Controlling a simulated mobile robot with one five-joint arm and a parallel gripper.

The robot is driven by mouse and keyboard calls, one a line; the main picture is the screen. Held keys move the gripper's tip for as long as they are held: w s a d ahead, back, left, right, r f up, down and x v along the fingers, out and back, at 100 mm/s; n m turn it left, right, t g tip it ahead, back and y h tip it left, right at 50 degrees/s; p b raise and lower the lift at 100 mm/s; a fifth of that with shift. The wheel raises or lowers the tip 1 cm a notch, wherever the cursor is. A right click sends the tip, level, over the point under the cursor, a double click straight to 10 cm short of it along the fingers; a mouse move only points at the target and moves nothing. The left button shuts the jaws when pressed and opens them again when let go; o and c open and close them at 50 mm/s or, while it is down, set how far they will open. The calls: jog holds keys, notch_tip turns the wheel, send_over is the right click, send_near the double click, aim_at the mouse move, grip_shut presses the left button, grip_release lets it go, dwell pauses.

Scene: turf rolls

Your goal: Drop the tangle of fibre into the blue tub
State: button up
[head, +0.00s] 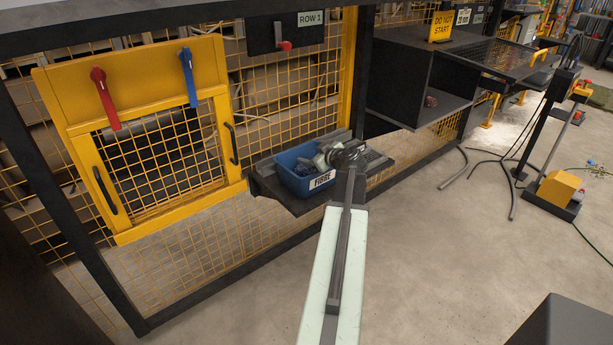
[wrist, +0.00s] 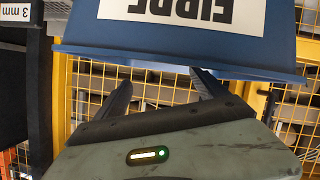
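The blue tub (head: 298,183) with a FIBRE label sits on a dark shelf at the yellow mesh fence. In the wrist view its labelled wall and rim (wrist: 90,42) fill the top, upside down. My gripper (head: 325,157) is at the tub's right side in the head view, by its rim. In the wrist view my gripper (wrist: 163,82) has its two dark fingers spread apart, with only mesh showing between them. Grey shapes show in the tub's mouth; I cannot tell whether they are the tangle of fibre or gripper parts. No tangle is clearly seen elsewhere.
A yellow mesh gate (head: 150,140) with a red lever (head: 105,98) and a blue lever (head: 188,77) stands left. A black open cabinet (head: 420,82) stands right of the tub. The dark shelf (head: 272,192) juts out below the tub.

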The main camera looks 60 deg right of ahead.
jog(key=p+v, duration=0.3)
jog(key=v, duration=0.5)
dwell(0.4)
